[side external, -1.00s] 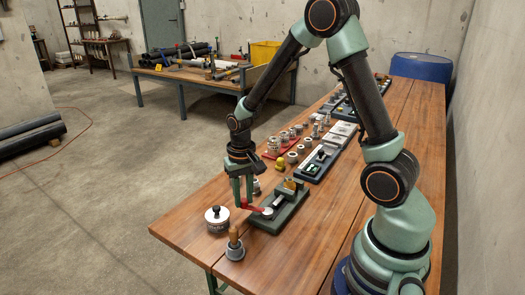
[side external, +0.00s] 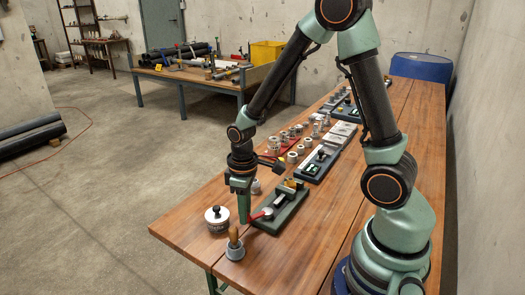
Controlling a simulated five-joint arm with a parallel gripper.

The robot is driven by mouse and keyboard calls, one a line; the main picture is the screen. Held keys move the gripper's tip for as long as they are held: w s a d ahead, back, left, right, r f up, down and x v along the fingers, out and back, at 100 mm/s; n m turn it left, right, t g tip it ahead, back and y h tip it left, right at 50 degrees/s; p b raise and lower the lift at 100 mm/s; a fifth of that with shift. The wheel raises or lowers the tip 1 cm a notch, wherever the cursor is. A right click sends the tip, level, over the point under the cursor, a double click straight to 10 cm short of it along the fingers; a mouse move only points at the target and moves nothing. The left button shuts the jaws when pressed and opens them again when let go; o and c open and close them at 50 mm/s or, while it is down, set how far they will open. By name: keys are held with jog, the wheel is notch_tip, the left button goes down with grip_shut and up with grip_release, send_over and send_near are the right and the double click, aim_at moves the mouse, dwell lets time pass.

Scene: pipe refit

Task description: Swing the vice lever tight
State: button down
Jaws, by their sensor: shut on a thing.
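The vice (side external: 286,212) is a dark green block on the wooden table's front half, with a brass-coloured piece (side external: 290,183) at its far end. The green fingers hide the lever's tip.
A round pale container with a black knob (side external: 217,218) stands close left of my gripper. A grey pot with a wooden-handled tool (side external: 235,246) stands just in front. Trays of metal fittings (side external: 316,165) lie behind the vice.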

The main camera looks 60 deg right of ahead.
jog(key=shift+s+a+r+n, duration=0.1)
jog(key=shift+s+n, duration=0.15)
jog(key=shift+n, duration=0.35)
jog(key=c, duration=0.7)
grip_release()
jog(key=shift+o, duration=0.2)
notch_tip(320, 180, up, 12)
jog(key=shift+s+r, duration=0.1)
jog(key=s+a+r+m+t, duration=0.1)
jog(key=s+r+m+t, duration=0.3)
jog(key=r, duration=0.4)
jog(key=shift+a+m+t, duration=0.15)
jog(key=shift+m+t, duration=0.35)
jog(key=shift+t, duration=0.3)
